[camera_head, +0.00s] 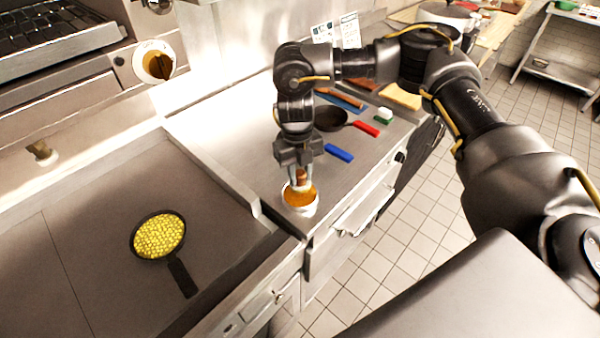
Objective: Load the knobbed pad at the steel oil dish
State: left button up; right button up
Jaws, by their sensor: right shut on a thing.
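The round oil dish (301,208) is pale-walled and holds orange-amber oil. It stands near the front edge of the steel counter. My right gripper (301,171) points down over it and is shut on the brown knob of the pad (301,178). The pad's lower part is in or just above the oil; I cannot tell whether it touches. My left gripper is out of view.
A dark pan of yellow pieces (159,237) lies on the flat griddle (75,215) at left, handle toward the front. Behind the dish are a blue-handled tool (339,153), a dark pan (330,119) with a red handle, a green-and-white block (384,115) and a yellow cloth (401,97).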

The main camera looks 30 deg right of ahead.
aim_at(301, 173)
jog(key=shift+r+p, duration=1.5)
jog(key=shift+r, duration=0.35)
jog(key=shift+f, duration=0.1)
